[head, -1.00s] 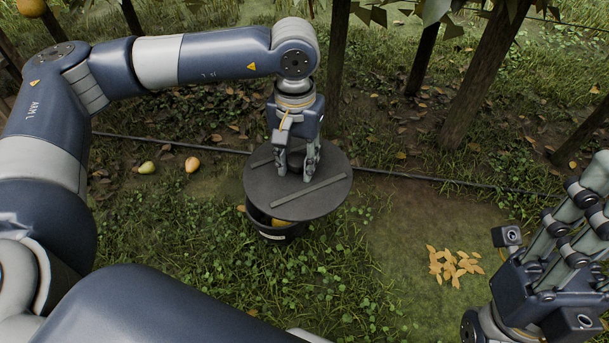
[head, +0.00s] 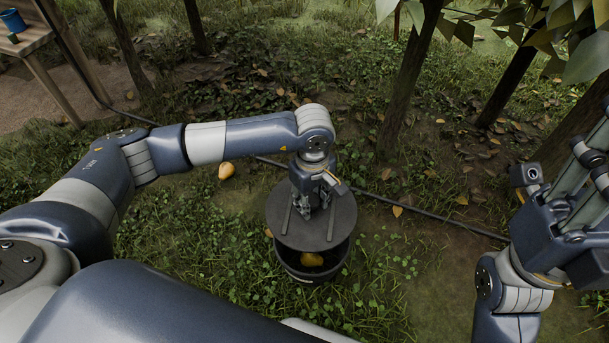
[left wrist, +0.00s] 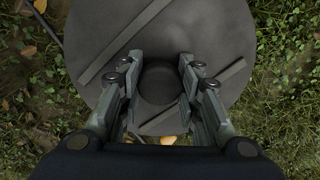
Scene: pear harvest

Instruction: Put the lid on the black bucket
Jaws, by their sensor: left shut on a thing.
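My left gripper (head: 313,207) is shut on the round dark grey lid (head: 312,236), gripping its central knob. The left wrist view shows both fingers on either side of the knob (left wrist: 158,82), with two raised slats on the lid (left wrist: 175,25). The black bucket (head: 308,281) stands on the grass under the lid's near side. Its near opening is uncovered and shows a yellow pear (head: 312,259) inside. The lid hides the bucket's far rim and appears apart from the near rim. My right gripper (head: 575,170) is at the right edge, partly cut off; its opening is unclear.
A yellow pear (head: 226,171) lies on the ground left of the lid. A dark hose (head: 440,221) runs across the ground behind the bucket. Tree trunks (head: 406,85) stand beyond it. A wooden table (head: 28,43) with a blue cup (head: 12,24) is at the far left. Grass around the bucket is open.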

